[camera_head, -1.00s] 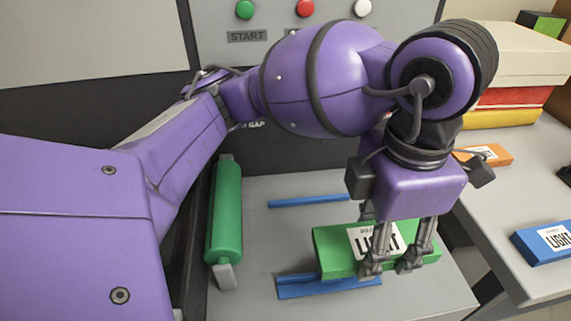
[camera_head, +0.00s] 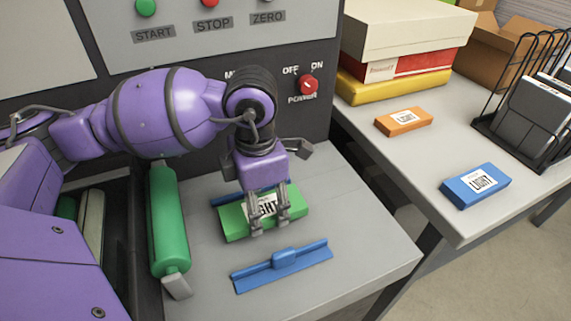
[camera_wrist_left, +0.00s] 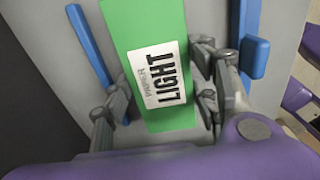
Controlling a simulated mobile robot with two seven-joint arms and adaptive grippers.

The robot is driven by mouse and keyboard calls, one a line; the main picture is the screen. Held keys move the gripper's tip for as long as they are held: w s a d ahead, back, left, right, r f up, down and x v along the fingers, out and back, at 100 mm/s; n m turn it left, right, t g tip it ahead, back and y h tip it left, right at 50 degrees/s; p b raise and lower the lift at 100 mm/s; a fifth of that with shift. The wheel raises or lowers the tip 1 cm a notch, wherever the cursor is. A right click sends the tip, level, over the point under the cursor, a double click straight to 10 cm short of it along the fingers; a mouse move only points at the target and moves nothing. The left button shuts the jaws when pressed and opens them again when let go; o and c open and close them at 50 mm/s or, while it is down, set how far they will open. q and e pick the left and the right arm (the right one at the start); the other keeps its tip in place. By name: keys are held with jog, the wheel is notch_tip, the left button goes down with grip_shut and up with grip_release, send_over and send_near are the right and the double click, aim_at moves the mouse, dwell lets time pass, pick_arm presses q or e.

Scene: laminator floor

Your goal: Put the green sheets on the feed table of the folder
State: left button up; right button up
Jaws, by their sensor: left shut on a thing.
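The green sheets (camera_head: 234,223) are a flat green pack with a white LIGHT label. My left gripper (camera_head: 270,227) is shut on the pack from above, with its fingers over the label side. The pack is at the grey feed table (camera_head: 350,250) of the folder, between the two blue guides; whether it touches the surface I cannot tell. In the left wrist view the pack (camera_wrist_left: 170,118) lies between the fingers of the left gripper (camera_wrist_left: 160,95). My right gripper is not in view.
A blue guide (camera_head: 283,264) lies in front of the pack, another (camera_head: 224,198) behind it. A green roller (camera_head: 167,220) stands left. The side table holds an orange pack (camera_head: 403,122), a blue pack (camera_head: 475,186), stacked boxes (camera_head: 405,35) and a black rack (camera_head: 525,115).

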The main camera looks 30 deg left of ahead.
aim_at(263, 208)
pick_arm(q)
jog(key=shift+f, duration=0.9)
jog(key=shift+f, duration=0.1)
jog(key=o, duration=0.9)
jog(key=shift+f, duration=0.15)
jog(key=o, duration=0.4)
jog(key=shift+o, duration=0.2)
notch_tip(263, 208, up, 13)
jog(key=shift+f, duration=0.2)
